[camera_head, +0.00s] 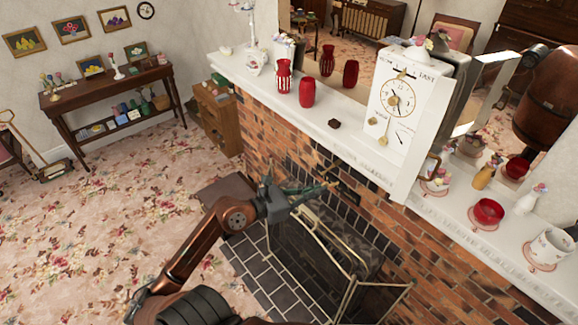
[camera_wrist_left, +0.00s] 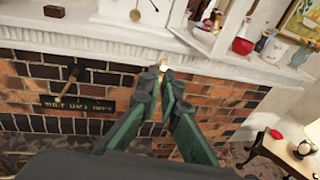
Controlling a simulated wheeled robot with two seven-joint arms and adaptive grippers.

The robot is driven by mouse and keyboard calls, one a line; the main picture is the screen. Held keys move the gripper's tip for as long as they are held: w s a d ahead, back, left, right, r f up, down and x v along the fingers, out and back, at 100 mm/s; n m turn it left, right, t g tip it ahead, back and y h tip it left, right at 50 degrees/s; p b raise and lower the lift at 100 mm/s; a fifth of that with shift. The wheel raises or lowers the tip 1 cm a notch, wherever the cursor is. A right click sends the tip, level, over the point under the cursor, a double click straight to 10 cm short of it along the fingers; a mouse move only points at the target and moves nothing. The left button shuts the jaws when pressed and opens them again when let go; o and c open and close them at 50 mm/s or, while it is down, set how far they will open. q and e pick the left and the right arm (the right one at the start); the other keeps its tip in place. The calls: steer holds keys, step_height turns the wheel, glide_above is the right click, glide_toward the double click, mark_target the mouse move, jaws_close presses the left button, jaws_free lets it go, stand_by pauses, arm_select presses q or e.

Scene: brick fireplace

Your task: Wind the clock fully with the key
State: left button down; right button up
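The white clock (camera_head: 392,110) stands on the mantel, its round dial facing out and brass pieces low on its front. Its lower part shows at the top of the left wrist view (camera_wrist_left: 125,12). My left gripper (camera_head: 328,187) is below the mantel, in front of the bricks and apart from the clock. In the left wrist view its green fingers (camera_wrist_left: 160,76) close together at the tips on a small bright brass piece, which looks like the key (camera_wrist_left: 163,65); most of it is hidden. A copper link of my right arm (camera_head: 550,95) is at the right; its gripper is not visible.
The mantel shelf (camera_head: 345,142) juts out above my left gripper. Red vases (camera_head: 307,92) and a small dark box (camera_head: 334,124) stand left of the clock, cups and a red bowl (camera_head: 488,212) right of it. A brass fire screen (camera_head: 345,260) stands below.

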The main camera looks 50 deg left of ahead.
arm_select(q)
steer(key=s+a+r+n+t+y+p, duration=0.1)
steer(key=s+a+r+y, duration=0.1)
steer(key=a+r, duration=0.15)
steer(key=s+a+r+n+t+y, duration=0.1)
steer(key=s+a+r+n+y, duration=0.1)
steer(key=a, duration=0.3)
steer(key=w+d, duration=0.2)
steer(key=w, duration=2.4)
steer(key=shift+w+d+f+p, duration=0.25)
steer(key=shift+f+p, duration=0.05)
steer(key=shift+p, duration=0.15)
stand_by(0.5)
stand_by(0.9)
